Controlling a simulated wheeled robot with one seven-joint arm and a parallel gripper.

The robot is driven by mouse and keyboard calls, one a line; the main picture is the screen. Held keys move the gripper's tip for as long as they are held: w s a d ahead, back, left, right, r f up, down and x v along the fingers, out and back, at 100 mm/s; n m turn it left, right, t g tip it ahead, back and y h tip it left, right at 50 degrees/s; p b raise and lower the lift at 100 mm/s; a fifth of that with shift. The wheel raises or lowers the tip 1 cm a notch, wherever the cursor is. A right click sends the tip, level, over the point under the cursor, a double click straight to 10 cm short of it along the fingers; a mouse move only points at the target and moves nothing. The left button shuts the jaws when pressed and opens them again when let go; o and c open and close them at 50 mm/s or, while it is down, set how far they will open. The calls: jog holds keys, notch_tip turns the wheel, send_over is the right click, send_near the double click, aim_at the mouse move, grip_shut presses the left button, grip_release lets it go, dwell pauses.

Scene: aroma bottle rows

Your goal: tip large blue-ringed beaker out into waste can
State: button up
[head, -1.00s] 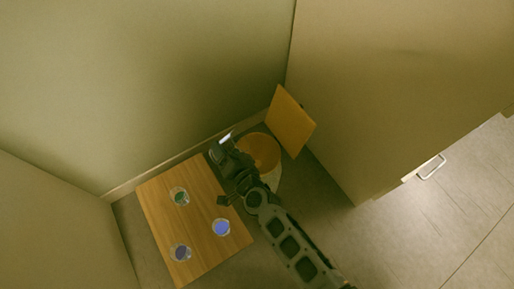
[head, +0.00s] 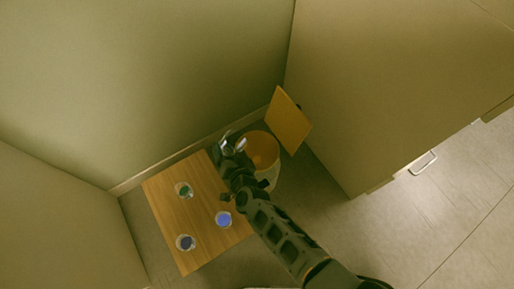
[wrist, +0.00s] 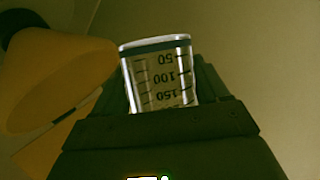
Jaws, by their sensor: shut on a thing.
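A clear graduated beaker with a dark blue-grey ring at its rim (wrist: 158,75) is between the fingers of my gripper in the wrist view. Its printed numbers read upside down, and I see no liquid in the visible part. My gripper (head: 231,147) is shut on it, just left of the waste can in the head view. The orange waste can (head: 264,148) stands in the corner with its flat orange lid (head: 288,120) open. A large orange round-ended shape, likely the can, shows at left in the wrist view (wrist: 58,75), apart from the beaker.
A low wooden table (head: 205,217) stands left of the can. It bears a beaker with green (head: 184,190), one with bright blue (head: 223,219) and one with dark blue (head: 186,242). Walls close in behind and left, and a tall cabinet (head: 390,90) stands right. Floor at lower right is clear.

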jog(key=shift+a+r+n+p, duration=0.15)
jog(key=shift+a+n+p, duration=0.15)
jog(key=shift+a+p, duration=0.1)
jog(key=shift+s+a+f+n+h, duration=0.3)
jog(key=shift+a+f+n+h, duration=0.3)
jog(key=shift+f+n+h, duration=0.2)
jog(key=shift+s+a+f+n+t+h+b, duration=0.1)
jog(key=shift+a+f+n+t+h+b, duration=0.3)
jog(key=shift+f+n+t, duration=0.1)
jog(key=shift+s+a+f+n+h+b, duration=0.15)
jog(key=shift+a+f+n+h+b, duration=0.15)
jog(key=shift+n+b, duration=0.25)
jog(key=shift+r, duration=0.1)
